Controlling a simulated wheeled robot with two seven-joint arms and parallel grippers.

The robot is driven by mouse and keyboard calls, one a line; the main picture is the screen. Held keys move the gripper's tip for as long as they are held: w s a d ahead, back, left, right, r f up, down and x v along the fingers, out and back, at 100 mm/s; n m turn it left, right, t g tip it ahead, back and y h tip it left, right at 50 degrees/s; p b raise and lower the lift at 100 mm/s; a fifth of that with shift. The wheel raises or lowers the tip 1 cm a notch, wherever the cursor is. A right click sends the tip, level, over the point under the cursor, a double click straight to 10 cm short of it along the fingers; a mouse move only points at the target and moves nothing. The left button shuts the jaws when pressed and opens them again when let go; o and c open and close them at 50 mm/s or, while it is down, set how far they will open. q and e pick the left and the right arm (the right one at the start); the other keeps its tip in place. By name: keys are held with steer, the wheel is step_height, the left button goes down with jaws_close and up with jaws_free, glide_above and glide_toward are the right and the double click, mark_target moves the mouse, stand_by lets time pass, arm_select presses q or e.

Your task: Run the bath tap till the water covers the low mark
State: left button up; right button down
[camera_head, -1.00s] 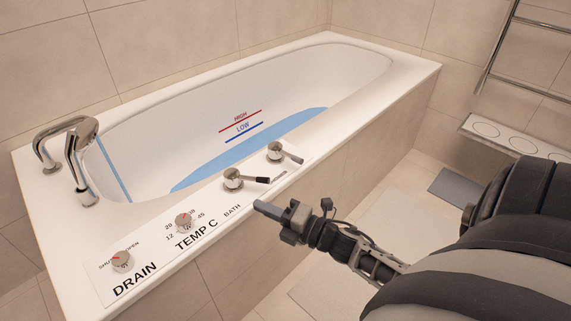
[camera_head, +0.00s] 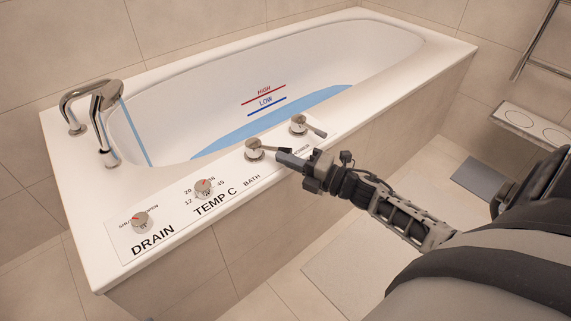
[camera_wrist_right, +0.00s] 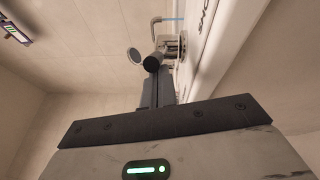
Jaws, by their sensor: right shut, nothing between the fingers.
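The bath tap lever (camera_head: 255,150) stands on the tub's front rim by the BATH label, its handle pointing right. My right gripper (camera_head: 279,156) is shut and empty, with its tips close beside the handle's end; contact is unclear. In the right wrist view the shut fingers (camera_wrist_right: 155,91) point at a dark round handle end (camera_wrist_right: 153,63). A thin blue stream (camera_head: 135,132) falls from the spout (camera_head: 105,95) into the tub. The blue water (camera_head: 270,127) lies below the blue LOW mark (camera_head: 267,106), with the red HIGH mark (camera_head: 263,94) above. My left gripper is out of view.
A second lever (camera_head: 300,124) stands right of the bath lever, near my gripper. The temperature knob (camera_head: 204,188) and drain knob (camera_head: 140,222) are at the left; the drain pointer is toward SHUT. Floor in front of the tub (camera_head: 455,75) is open.

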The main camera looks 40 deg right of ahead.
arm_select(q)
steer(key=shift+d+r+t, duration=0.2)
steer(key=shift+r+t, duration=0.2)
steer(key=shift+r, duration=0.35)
arm_select(e)
steer(key=shift+w+d+y, duration=0.3)
steer(key=shift+d, duration=0.35)
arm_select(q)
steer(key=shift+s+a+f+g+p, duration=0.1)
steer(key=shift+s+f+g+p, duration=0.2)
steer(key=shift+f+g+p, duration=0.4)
arm_select(e)
steer(key=s+a+v, duration=0.1)
steer(key=a+v, duration=0.1)
steer(key=v, duration=0.9)
steer(key=shift+s+f, duration=0.25)
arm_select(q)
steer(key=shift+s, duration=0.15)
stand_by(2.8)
